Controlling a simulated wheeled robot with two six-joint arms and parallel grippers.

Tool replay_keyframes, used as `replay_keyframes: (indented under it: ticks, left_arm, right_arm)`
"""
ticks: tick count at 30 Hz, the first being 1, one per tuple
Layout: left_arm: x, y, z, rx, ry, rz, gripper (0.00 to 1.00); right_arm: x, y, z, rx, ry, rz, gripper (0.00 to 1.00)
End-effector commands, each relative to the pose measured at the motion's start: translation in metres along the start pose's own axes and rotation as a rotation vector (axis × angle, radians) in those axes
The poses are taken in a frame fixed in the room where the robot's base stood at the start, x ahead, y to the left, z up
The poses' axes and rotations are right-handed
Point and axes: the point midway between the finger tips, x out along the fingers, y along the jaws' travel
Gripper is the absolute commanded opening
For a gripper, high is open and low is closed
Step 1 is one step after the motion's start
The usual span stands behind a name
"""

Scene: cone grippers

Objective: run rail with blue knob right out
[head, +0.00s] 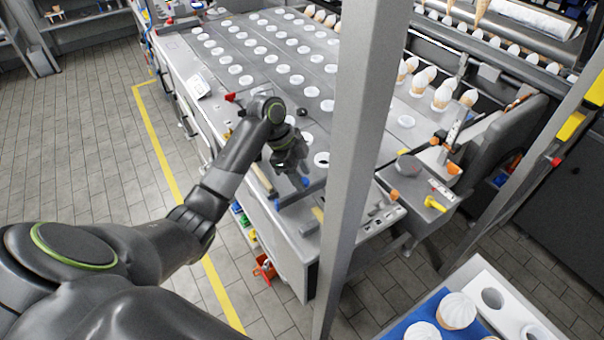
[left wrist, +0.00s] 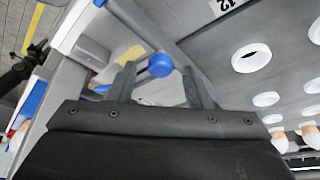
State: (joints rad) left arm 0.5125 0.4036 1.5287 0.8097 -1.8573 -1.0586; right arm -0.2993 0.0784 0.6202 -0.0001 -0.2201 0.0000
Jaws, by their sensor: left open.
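A round blue knob (left wrist: 160,65) shows in the left wrist view, between the tips of my left gripper's two fingers. A grey rail-like bar (left wrist: 150,28) runs beside it. In the head view my left gripper (head: 294,168) hangs at the near end of the grey machine table, and a small blue knob (head: 305,182) shows just beside it. The fingers are open and spread to either side of the knob; whether they touch it I cannot tell. The knob's mount on the rail is partly hidden. My right gripper is not in view.
The grey machine table (head: 215,62) carries rows of white-rimmed holes. A grey upright post (head: 362,130) stands close to the right of my gripper. Cones (head: 441,97) stand beyond it. A blue tray (head: 400,330) is at bottom right. Tiled floor is clear at left.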

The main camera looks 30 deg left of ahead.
Motion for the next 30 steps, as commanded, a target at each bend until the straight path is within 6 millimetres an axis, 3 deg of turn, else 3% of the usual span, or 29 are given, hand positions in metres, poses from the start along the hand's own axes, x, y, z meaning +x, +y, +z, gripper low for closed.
replay_keyframes:
  ticks: [12, 22, 30]
  left_arm:
    - [0.0087, 0.0002, 0.0003, 0.001, -0.001, 0.0, 0.44]
    - [0.0083, 0.0002, 0.0003, 0.0, -0.001, 0.0, 0.01]
    - [0.0075, 0.0003, -0.0002, 0.0, 0.0, 0.001, 0.0]
  right_arm:
    - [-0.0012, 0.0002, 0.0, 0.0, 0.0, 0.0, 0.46]
    - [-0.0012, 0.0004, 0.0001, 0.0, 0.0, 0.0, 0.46]
    - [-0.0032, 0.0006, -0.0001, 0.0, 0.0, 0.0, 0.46]
